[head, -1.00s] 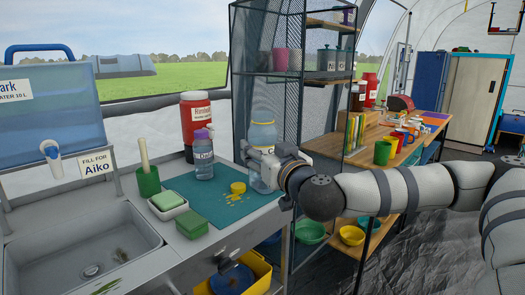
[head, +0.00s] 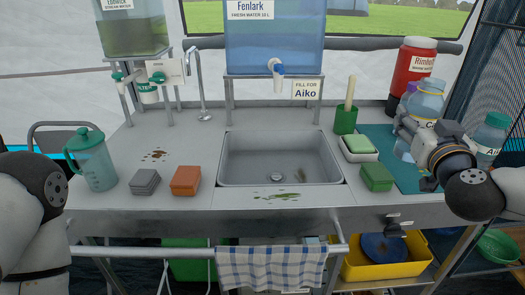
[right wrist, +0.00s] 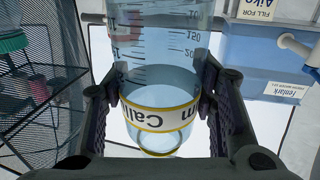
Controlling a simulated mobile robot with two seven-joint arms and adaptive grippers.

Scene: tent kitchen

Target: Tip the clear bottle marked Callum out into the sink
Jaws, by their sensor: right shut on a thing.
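The clear bottle marked Callum (head: 428,101) is upright over the teal mat at the right of the counter. My right gripper (head: 428,143) is shut around its side; the gripper hides the bottle's lower part in the head view. In the right wrist view the bottle (right wrist: 160,75) sits between both fingers (right wrist: 160,105), with a yellow-edged Callum label and measuring marks. The steel sink (head: 240,170) is at the middle of the counter, left of the bottle. My left gripper is out of view.
A teal-capped bottle (head: 490,136) stands close right of my right gripper. A purple-capped bottle and red jug (head: 413,70) are behind. A soap dish (head: 358,148), green sponge (head: 377,177) and brush holder (head: 345,120) lie between bottle and sink. The Fenlark tank's tap (head: 278,78) overhangs the sink's back.

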